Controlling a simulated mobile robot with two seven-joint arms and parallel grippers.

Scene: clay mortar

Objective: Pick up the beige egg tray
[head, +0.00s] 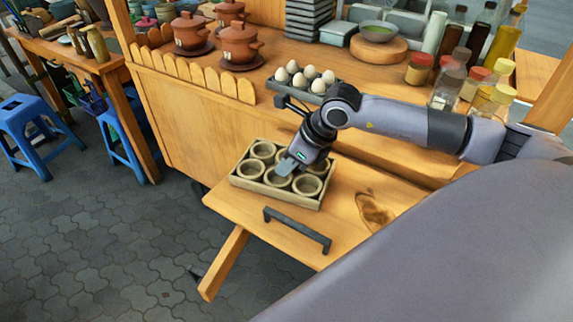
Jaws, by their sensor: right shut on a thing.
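The beige egg tray (228,180) is a rectangular tray with several round, cup-like sockets. It is on the wooden pull-out board at the front of the stall and looks level; I cannot tell whether it is lifted at all. My right gripper (286,166) comes down from the upper right, its fingers over the middle of the tray among the sockets. It is shut on the tray, though the exact grip spot is partly hidden by the fingers and wrist. My left gripper is not in view.
A dark tray of white eggs (306,79) stands on the counter behind my arm. Bottles and jars (478,78) crowd the right, clay pots (241,45) the back left. A dark handle (297,230) is on the board's front. The board (345,220) is clear right of the tray.

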